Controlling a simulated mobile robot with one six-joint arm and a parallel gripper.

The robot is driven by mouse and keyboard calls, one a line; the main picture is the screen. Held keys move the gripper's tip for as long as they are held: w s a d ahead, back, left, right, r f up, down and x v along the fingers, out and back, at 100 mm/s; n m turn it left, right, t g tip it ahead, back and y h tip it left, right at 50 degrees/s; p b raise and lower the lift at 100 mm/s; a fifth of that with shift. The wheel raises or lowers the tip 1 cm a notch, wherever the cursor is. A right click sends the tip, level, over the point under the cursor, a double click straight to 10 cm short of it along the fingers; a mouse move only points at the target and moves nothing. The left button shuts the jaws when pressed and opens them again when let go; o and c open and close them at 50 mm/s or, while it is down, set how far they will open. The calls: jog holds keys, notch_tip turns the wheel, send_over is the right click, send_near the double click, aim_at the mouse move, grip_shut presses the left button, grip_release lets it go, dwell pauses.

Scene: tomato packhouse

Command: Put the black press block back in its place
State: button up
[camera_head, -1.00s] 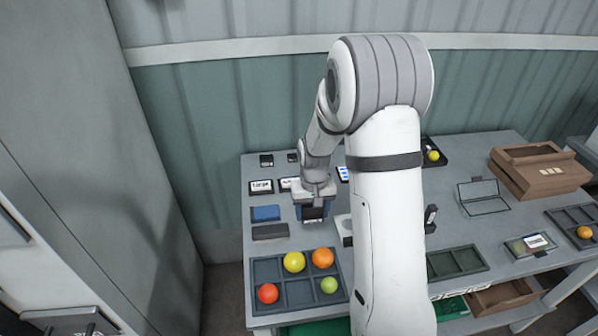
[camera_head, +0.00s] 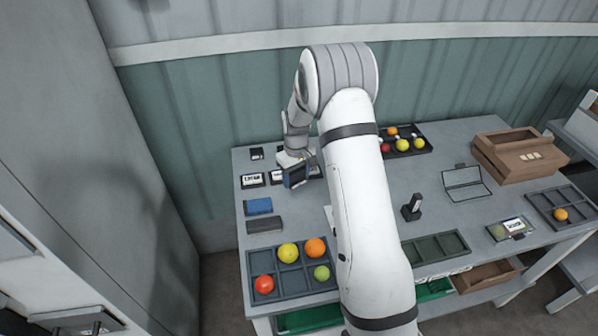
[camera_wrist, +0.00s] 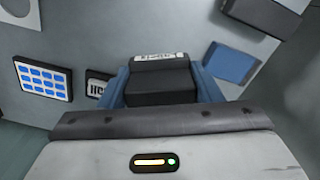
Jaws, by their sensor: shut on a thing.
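My gripper (camera_head: 296,177) is over the back left part of the table, past the blue pad and near the small label cards. It is tilted. In the wrist view its blue fingers (camera_wrist: 207,88) are shut on a black block (camera_wrist: 160,82), which I take to be the press block. A white printed strip shows at the block's far end. In the head view the block is a small dark shape, hard to tell from the fingers. I cannot tell from these frames which spot is its place.
A blue pad (camera_head: 258,206) and a dark grey bar (camera_head: 264,225) lie at the left. A divided tray (camera_head: 262,298) holds tomatoes at the front. A black upright tool (camera_head: 412,208) stands right of my arm. A panel with blue squares (camera_wrist: 43,80) shows in the wrist view.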

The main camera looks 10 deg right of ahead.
aim_at(297, 202)
jog(key=shift+f+b, duration=2.5)
jog(key=shift+f, duration=1.55)
jog(key=shift+f+b, duration=0.45)
jog(key=o, duration=0.9)
jog(key=c, duration=0.3)
jog(key=shift+r, duration=0.2)
jog(key=shift+r+p, duration=1.6)
jog(key=shift+r, duration=1.75)
jog(key=shift+r, duration=0.1)
